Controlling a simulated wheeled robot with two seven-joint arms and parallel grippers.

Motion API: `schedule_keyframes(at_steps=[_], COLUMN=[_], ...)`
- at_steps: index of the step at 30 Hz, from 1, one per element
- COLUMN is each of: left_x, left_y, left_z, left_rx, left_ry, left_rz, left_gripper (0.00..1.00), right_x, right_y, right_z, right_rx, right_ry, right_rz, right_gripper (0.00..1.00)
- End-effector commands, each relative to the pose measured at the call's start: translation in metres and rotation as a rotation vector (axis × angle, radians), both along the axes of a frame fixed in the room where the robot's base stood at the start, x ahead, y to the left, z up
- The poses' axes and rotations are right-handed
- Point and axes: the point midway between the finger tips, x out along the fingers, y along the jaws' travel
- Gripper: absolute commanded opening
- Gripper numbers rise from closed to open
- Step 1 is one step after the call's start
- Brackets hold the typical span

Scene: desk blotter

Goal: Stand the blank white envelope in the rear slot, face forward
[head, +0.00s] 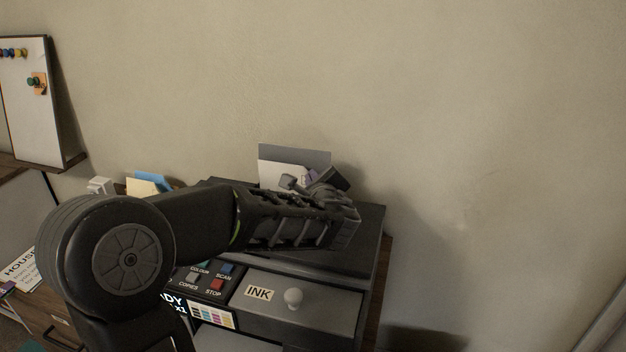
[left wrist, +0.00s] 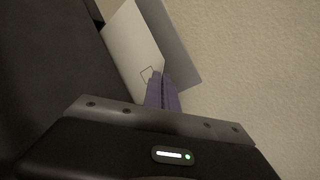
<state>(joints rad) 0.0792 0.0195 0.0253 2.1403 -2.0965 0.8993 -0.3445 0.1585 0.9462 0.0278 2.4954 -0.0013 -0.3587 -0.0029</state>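The white envelope (head: 280,174) stands tilted in front of a grey upright panel (head: 300,153) at the back of the dark printer (head: 372,222). In the left wrist view, the envelope (left wrist: 132,45) shows a small outlined square near its edge, with the grey panel (left wrist: 172,40) behind it. My left gripper (head: 313,176) is at the envelope's right edge. Its purple fingertips (left wrist: 162,92) are close together and look shut on that edge. The envelope's lower edge and the rear slot are hidden by my arm and gripper. My right gripper is out of view.
The printer's front has coloured buttons (head: 216,285) and an INK drawer with a round knob (head: 293,298). Blue and yellow papers (head: 148,185) stand to the left. A whiteboard (head: 30,100) leans at far left. The wall is close behind the printer.

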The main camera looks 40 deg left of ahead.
Motion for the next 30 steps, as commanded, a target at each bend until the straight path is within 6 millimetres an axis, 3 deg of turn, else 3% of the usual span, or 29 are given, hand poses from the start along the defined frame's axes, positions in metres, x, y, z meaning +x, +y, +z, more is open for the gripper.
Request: schedule_keyframes(at_steps=[4,14,23,30], left_x=[0.000,0.000,-0.001,-0.018], left_y=[0.000,0.000,-0.001,-0.018], left_z=[0.000,0.000,0.001,0.007], left_rx=[0.000,0.000,0.000,-0.001], left_ry=[0.000,0.000,0.000,-0.001], left_rz=[0.000,0.000,0.000,-0.002], left_gripper=[0.00,0.27,0.27,0.27], right_x=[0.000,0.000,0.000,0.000], right_y=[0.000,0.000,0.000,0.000], right_z=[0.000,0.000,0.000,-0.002], right_rx=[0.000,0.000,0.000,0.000], right_ry=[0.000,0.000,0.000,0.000], right_rz=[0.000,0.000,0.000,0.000], right_gripper=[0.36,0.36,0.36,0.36])
